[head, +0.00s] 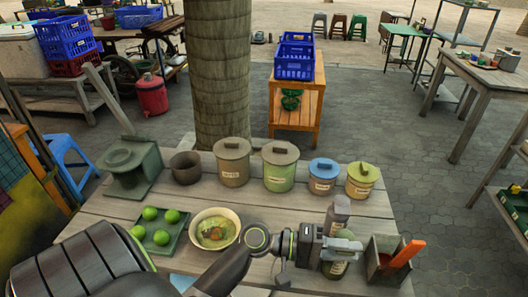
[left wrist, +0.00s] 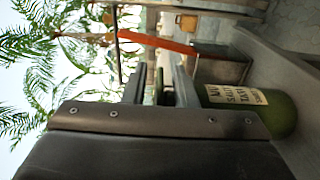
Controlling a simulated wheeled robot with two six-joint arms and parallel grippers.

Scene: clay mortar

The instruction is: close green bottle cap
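The green bottle (head: 335,268) stands near the front right of the wooden table, partly hidden by my left gripper (head: 343,245). In the left wrist view, which is turned on its side, the green bottle (left wrist: 275,113) shows a pale lettered label at the right. Its top end is hidden behind my left gripper (left wrist: 160,88). Two fingers show with a narrow gap and something dark between them. I cannot tell whether that is a cap or whether the fingers grip it. A dark grey upright piece (head: 340,210) shows just beyond the gripper. My right gripper is out of view.
An open box (head: 375,272) with an orange-handled tool (head: 405,253) stands just right of the bottle. Lidded jars, including a blue-lidded jar (head: 323,176), line the back edge. A bowl (head: 214,229) and a tray of green fruits (head: 178,240) are left of the gripper.

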